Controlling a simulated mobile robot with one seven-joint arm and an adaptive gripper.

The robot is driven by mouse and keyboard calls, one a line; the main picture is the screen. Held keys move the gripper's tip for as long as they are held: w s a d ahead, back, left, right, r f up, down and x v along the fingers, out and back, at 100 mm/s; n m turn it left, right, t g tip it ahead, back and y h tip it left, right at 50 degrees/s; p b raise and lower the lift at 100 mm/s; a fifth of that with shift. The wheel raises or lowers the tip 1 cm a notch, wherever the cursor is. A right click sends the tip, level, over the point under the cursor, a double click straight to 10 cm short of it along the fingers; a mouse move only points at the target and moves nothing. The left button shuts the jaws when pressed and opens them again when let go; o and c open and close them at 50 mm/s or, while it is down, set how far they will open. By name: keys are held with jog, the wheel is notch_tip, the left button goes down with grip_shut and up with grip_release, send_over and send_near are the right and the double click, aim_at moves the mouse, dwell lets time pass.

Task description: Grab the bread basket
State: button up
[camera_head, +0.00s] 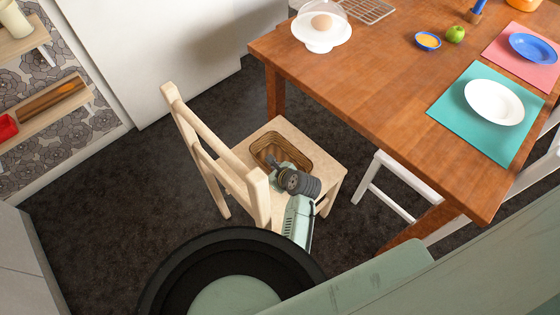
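A brown woven bread basket (297,156) sits on the seat of a pale wooden chair (275,131) near the middle of the head view. It looks open-topped, and its near part is hidden behind my arm. My gripper (276,162) is over the basket, reaching in from the lower right. The fingers look dark and small against the basket. I cannot tell whether they touch it or whether they are open or shut.
The chair's backrest (215,150) rises left of the basket. A wooden table (390,70) stands to the right, bearing a domed dish (322,28), a teal placemat (450,108) and a white plate (494,102). A white chair (385,190) is beneath it. Dark floor (110,210) is clear at left.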

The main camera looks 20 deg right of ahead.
grip_shut()
dwell(0.7)
